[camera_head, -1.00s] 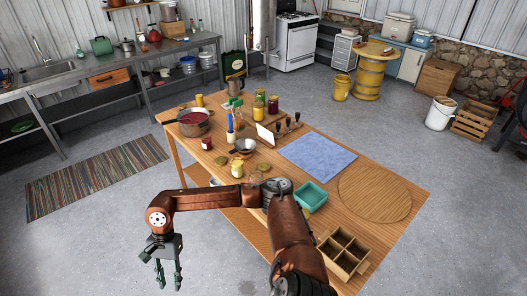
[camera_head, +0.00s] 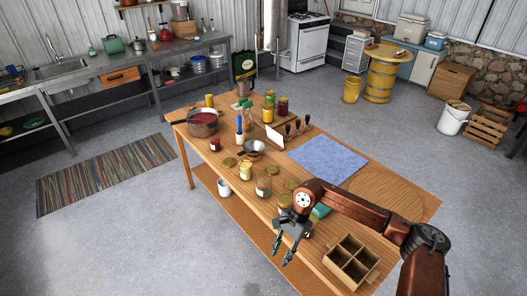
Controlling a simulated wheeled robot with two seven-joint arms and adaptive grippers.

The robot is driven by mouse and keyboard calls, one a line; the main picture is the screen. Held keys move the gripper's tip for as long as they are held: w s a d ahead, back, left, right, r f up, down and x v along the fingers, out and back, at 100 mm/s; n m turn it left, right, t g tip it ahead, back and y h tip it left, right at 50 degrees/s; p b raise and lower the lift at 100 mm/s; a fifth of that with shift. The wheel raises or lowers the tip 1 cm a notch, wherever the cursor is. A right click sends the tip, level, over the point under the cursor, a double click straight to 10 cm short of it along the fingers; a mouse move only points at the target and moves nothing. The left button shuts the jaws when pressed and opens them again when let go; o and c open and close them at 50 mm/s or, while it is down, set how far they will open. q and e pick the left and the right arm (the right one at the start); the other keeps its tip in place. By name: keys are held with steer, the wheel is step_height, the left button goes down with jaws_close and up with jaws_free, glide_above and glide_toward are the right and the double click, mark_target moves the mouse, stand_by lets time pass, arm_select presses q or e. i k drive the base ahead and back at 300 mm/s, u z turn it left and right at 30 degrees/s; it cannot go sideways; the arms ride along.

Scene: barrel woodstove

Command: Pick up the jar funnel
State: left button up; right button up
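A small grey metal bowl-shaped piece (camera_head: 253,146), which looks like the jar funnel, is on the wooden table (camera_head: 207,156) near its middle, left of the blue cloth. It is small in view, so its exact shape is hard to tell. My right gripper (camera_head: 281,250) hangs at the table's near edge, in front of and well apart from that piece. Its two dark fingers are spread, with nothing between them. My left gripper is out of view.
An empty glass jar (camera_head: 263,187) and a yellow jar (camera_head: 245,172) stand between my gripper and the metal piece. A divided wooden box (camera_head: 350,263) is at the near right. The blue cloth (camera_head: 327,158) lies flat.

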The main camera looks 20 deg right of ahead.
mark_target(253, 147)
steer(key=i, duration=2.2)
steer(key=z, duration=2.85)
steer(key=i, duration=0.3)
steer(key=u, duration=2.8)
